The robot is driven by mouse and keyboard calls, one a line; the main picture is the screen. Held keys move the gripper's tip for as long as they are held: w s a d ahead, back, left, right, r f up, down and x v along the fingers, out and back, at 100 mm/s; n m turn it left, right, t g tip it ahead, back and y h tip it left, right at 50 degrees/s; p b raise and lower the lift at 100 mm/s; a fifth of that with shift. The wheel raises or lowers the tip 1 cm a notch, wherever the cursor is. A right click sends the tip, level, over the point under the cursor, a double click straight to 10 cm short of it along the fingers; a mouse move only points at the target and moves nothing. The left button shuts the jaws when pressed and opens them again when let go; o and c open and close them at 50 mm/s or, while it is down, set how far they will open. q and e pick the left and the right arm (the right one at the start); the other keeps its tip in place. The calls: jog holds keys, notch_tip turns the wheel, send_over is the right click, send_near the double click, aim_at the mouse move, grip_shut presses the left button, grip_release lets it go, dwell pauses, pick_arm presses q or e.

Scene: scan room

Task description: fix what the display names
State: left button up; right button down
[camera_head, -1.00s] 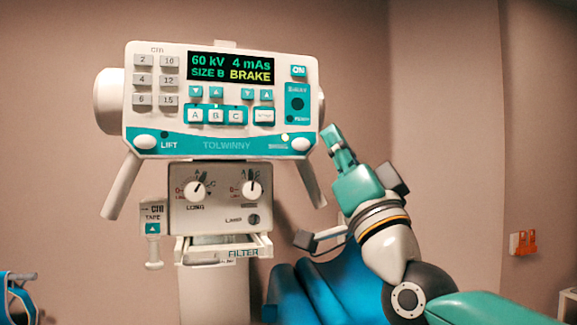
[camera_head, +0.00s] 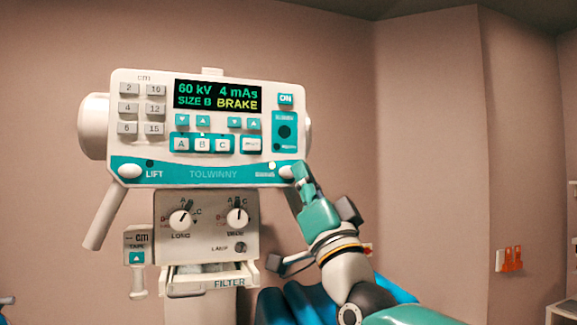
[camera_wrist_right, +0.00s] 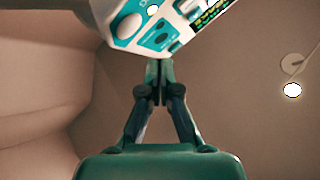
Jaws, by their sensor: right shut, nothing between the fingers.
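The display (camera_head: 218,95) on the control panel (camera_head: 200,172) reads "60 kV 4 mAs SIZE B", with "BRAKE" in yellow. A white oval button (camera_head: 287,171) sits at the panel's lower right corner; its small label is unreadable. A pale round lamp (camera_head: 272,165) is beside it. My right gripper (camera_head: 300,168) is shut and empty, its tips at that corner, partly overlapping the button. In the right wrist view, the shut fingers (camera_wrist_right: 158,68) point at the panel's lower edge, with a white button (camera_wrist_right: 129,25) up and left. Contact cannot be told. My left gripper is not in view.
Below the panel are two knobs, the left one (camera_head: 180,219) and the right one (camera_head: 238,217), above a tray marked FILTER (camera_head: 230,283). The LIFT button (camera_head: 130,171) is at lower left. Blue padding (camera_head: 275,306) lies behind my right arm. Orange hooks (camera_head: 509,259) hang on the right wall.

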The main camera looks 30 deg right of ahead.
aim_at(288, 172)
jog(key=w, duration=0.3)
jog(key=shift+d, duration=0.35)
jog(key=shift+w+d, duration=0.1)
jog(key=shift+w, duration=0.05)
dwell(1.1)
jog(key=shift+w, duration=0.15)
jog(key=shift+r, duration=0.1)
